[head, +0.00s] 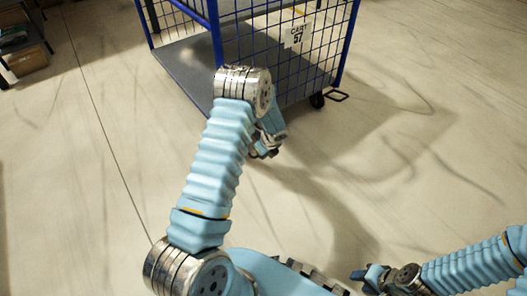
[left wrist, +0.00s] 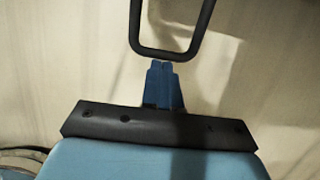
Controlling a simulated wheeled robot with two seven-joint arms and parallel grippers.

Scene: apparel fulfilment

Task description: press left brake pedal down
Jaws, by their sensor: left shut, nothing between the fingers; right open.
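A black looped pedal (left wrist: 190,50) shows at the top of the left wrist view. The shut blue fingers of my left gripper (left wrist: 164,66) are just below its closed end; contact cannot be told. In the head view my left gripper (head: 264,153) points down in front of the cart, empty and partly behind my arm. The left pedal is not visible in the head view, where my left arm covers that part of the cart. Another black looped pedal (head: 338,96) sticks out by the cart's right caster. My right gripper (head: 364,276) is open at the bottom right.
The blue wire-mesh cart (head: 213,32) has a grey deck (head: 185,62) and a white "CART 57" sign (head: 298,36). Its right caster (head: 317,100) rests on the floor. A shelf with a cardboard box (head: 27,60) stands far left. The floor around the cart is clear.

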